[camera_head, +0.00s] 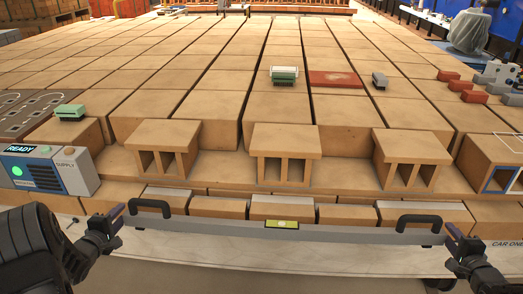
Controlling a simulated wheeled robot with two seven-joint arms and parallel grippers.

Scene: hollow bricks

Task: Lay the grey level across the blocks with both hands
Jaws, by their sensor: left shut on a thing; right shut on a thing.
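The long grey level (340,235) spans the front of the view, with a yellow-green vial (282,224) at its middle and a black handle near each end. My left gripper (119,215) is shut on its left end, and my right gripper (451,236) is shut on its right end. The level runs nearly level across the picture in front of the low front blocks, some with grey tops (283,201). Whether it touches them I cannot tell. Behind stand three hollow bricks, left (167,133), middle (285,140) and right (411,146), with openings facing me.
A READY/SUPPLY box (77,170) stands left, close to my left arm. Another hollow brick (492,155) sits at the right edge. Rows of large tan blocks fill the back, bearing a green-and-white piece (284,76), a red plate (335,79) and small red bricks (460,86).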

